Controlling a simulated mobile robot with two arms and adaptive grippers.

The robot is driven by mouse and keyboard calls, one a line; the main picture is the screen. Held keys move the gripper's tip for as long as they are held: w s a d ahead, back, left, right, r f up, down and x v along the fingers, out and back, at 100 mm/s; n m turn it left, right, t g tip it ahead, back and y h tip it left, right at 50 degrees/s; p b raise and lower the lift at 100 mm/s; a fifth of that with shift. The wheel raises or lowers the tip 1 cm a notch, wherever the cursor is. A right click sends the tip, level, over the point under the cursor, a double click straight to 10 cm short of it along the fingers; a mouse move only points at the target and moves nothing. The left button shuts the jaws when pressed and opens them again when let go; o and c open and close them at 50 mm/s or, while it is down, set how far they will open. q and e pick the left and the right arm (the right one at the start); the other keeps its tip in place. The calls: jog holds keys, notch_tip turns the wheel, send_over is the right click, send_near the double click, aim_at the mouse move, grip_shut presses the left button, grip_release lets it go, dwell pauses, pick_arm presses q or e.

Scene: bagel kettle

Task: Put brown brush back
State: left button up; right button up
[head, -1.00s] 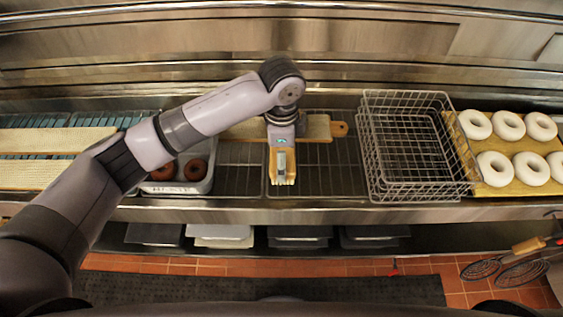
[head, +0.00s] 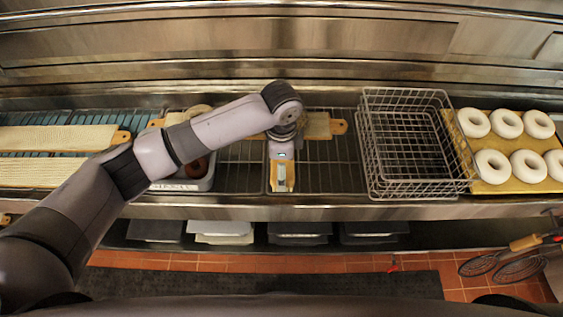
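The left gripper (head: 281,177) is over the wire rack in the middle of the counter, pointing down and toward the front edge. A tan-brown block, which looks like the brown brush (head: 284,187), is at its fingertips, and the gripper appears shut on it. The fingers and wrist hide much of the brush. Whether it touches the rack cannot be told. The right gripper is not in view.
Wire baskets (head: 415,185) stand right of the gripper, beside a tray of white bagels (head: 494,186). A pale bin (head: 187,186) with brown bagels is on the left, partly behind my arm. A wooden board (head: 317,126) lies behind the wrist.

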pick_arm(q)
notch_tip(320, 180, up, 12)
jog(key=b, duration=0.3)
jog(key=shift+r, duration=0.15)
dwell(0.5)
